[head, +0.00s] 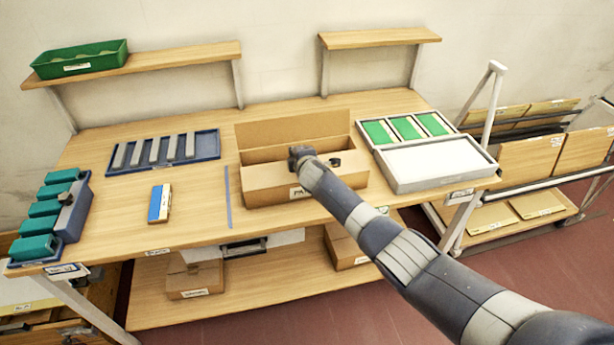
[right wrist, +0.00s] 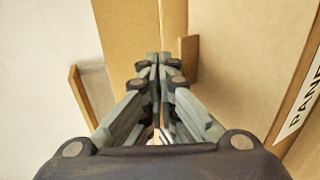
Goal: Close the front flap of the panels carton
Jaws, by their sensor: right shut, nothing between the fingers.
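The open-topped panels carton (head: 262,195) sits at the front middle of the bench, with its back flap (head: 290,128) standing up. A tan panel, which looks like the front flap (head: 268,176), slopes along the front side above the labelled face; part of it is hidden by my right arm. In the right wrist view this broad tan panel (right wrist: 232,60) lies right of the fingers, beside the labelled face (right wrist: 300,105). My right gripper (right wrist: 160,62) is shut and empty, over the carton; whether it touches the panel I cannot tell. My left gripper is not in view.
Right of the carton stands a grey tray (head: 435,180) by a tray of green panels (head: 405,115). Left are a slotted rack (head: 205,160), a blue-white box (head: 160,205) and a blue bin of teal blocks (head: 75,215).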

